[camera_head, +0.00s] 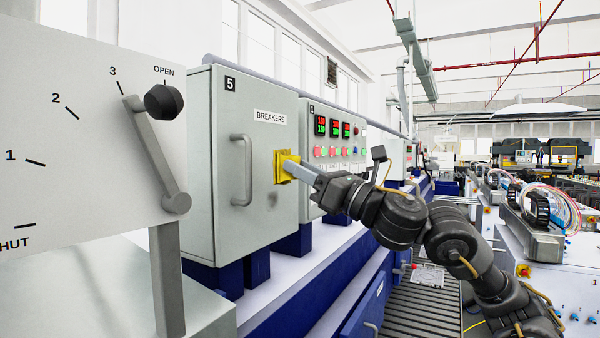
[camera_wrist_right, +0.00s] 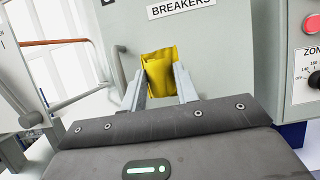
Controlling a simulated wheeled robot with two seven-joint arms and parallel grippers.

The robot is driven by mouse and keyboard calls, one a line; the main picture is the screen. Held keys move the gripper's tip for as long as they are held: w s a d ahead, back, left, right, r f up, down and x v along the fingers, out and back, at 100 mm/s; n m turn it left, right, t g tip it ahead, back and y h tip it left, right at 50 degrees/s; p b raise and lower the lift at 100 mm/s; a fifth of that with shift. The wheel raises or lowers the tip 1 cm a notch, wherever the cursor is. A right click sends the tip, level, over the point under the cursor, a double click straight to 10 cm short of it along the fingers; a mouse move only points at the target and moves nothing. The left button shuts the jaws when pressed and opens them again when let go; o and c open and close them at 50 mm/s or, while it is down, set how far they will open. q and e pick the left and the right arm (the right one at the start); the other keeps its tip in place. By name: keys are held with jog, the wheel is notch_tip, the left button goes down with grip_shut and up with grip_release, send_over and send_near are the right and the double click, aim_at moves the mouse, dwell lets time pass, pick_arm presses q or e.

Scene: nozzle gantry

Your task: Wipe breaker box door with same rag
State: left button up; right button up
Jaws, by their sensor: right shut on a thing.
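The grey breaker box door (camera_head: 222,190) carries a "BREAKERS" label and a vertical handle (camera_head: 241,170) on its left part. My right gripper (camera_head: 292,167) is shut on a yellow rag (camera_head: 281,166) and holds it at the right part of the door, below the label. The rag looks pressed against the door surface. In the right wrist view the rag (camera_wrist_right: 160,75) is bunched between the two fingers in front of the door (camera_wrist_right: 215,60). A dark smudge (camera_head: 272,199) shows on the door just below the rag. My left gripper is not in view.
A white panel with a dial lever (camera_head: 155,150) stands close at the left. A control box with red displays and buttons (camera_head: 335,140) is just right of the breaker box. Blue supports and a white ledge (camera_head: 290,270) run below. A roller conveyor (camera_head: 420,305) lies lower right.

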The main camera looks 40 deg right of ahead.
jog(key=s+b, duration=0.2)
jog(key=shift+s+d+f, duration=0.1)
jog(key=shift+s+d, duration=0.2)
jog(key=shift+d, duration=0.05)
jog(key=shift+s+d, duration=0.1)
jog(key=shift+s, duration=0.2)
jog(key=shift+w, duration=0.1)
jog(key=shift+w, duration=0.1)
